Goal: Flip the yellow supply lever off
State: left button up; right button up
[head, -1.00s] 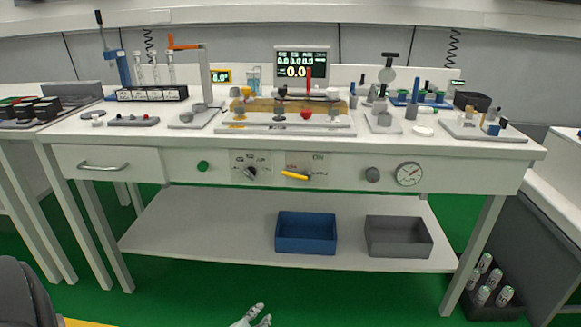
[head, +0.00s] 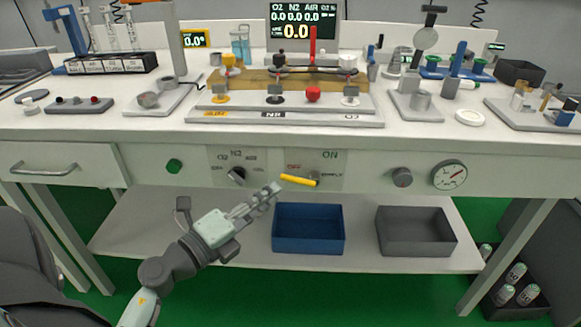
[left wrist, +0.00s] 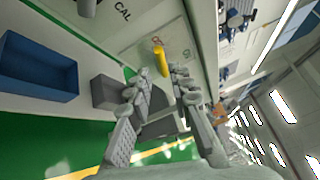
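The yellow supply lever (head: 299,180) sticks out from the front panel of the bench, lying nearly level with its left end slightly higher. A red OFF label is above it and a green ON label is up to the right. My left gripper (head: 270,189) is just left of the lever's left end in the head view. In the left wrist view the lever (left wrist: 161,61) shows just beyond and between the spread fingertips (left wrist: 160,76). The gripper looks open and empty, and I see no clear contact. My right gripper is in neither view.
A black selector knob (head: 236,175) and a green button (head: 174,166) are left of the lever. A grey knob (head: 402,177) and a dial gauge (head: 450,175) are to its right. Blue (head: 308,246) and grey (head: 416,250) bins stand on the lower shelf.

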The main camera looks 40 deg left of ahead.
aim_at(292, 179)
pick_arm(q)
jog(key=shift+w+d+p, duration=0.25)
jog(key=shift+w+p, duration=0.15)
jog(key=shift+w, duration=1.55)
jog(key=shift+w+d+p, duration=0.2)
jog(key=shift+w+p, duration=0.15)
jog(key=shift+w, duration=1.55)
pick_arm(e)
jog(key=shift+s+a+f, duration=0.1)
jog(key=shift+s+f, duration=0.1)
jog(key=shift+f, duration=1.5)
pick_arm(q)
grip_shut()
